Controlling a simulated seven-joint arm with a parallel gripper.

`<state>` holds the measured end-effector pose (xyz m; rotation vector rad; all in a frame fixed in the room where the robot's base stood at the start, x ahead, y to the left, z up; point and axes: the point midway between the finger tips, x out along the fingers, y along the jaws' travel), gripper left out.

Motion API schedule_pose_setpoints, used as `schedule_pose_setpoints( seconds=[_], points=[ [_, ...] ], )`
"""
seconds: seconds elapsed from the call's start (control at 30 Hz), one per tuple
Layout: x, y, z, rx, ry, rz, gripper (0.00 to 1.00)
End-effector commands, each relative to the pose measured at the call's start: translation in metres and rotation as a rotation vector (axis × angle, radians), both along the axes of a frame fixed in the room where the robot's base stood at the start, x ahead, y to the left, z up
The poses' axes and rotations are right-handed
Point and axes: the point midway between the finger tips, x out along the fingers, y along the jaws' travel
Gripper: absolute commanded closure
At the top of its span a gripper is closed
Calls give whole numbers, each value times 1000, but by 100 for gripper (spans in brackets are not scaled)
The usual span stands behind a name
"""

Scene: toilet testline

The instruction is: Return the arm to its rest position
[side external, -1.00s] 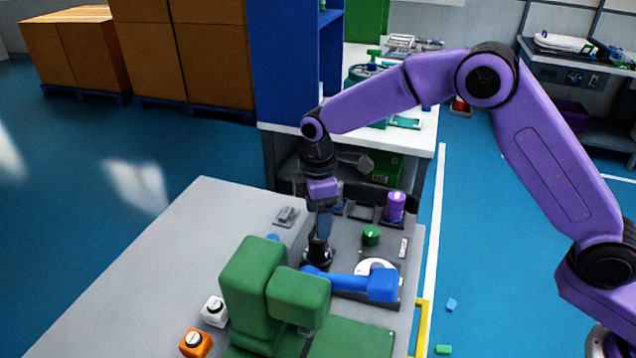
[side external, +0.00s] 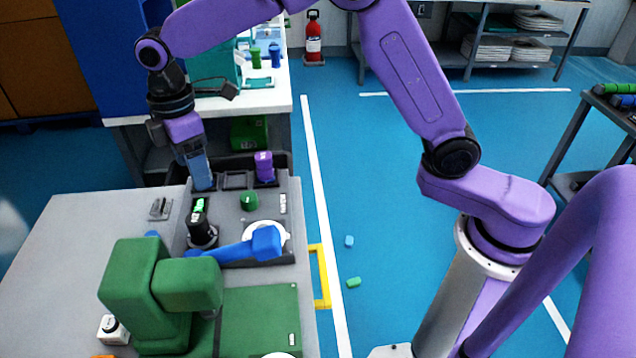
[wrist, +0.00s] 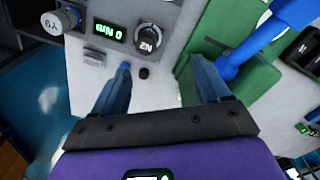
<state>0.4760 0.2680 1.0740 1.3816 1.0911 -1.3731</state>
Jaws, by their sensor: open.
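My gripper (side external: 203,183) hangs from my purple arm above the workbench at the left of the side view, with its blue fingers pointing down. It is just behind the black upright device (side external: 199,222) with a lit green display. In the wrist view my gripper (wrist: 158,85) has its two blue fingers spread wide with nothing held between them. The display (wrist: 109,33) reads "0 Nm", with a knob (wrist: 148,39) beside it. In the side view, whether the fingers touch the tray behind them cannot be told.
A green machine (side external: 135,285) with a blue arm (side external: 250,246) stands at the front of the bench. A purple cylinder (side external: 264,166) and a green knob (side external: 249,201) are right of my gripper. The bench's left part (side external: 70,240) is mostly clear.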

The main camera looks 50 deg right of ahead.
Motion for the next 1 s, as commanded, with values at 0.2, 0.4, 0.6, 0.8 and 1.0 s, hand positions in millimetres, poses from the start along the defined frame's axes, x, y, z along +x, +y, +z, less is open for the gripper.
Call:
schedule_pose_setpoints(
  seconds=[0.2, 0.4, 0.6, 0.8, 1.0],
  points=[
    [-61, -29, 16, 5, -4, -49, 25],
    [-119, -63, 23, 10, -6, -94, 25],
    [-179, -105, 23, 15, -7, -140, 25],
    [-238, -151, 16, 22, -8, -185, 25],
    [-287, -193, 5, 26, -6, -222, 25]
  ],
)
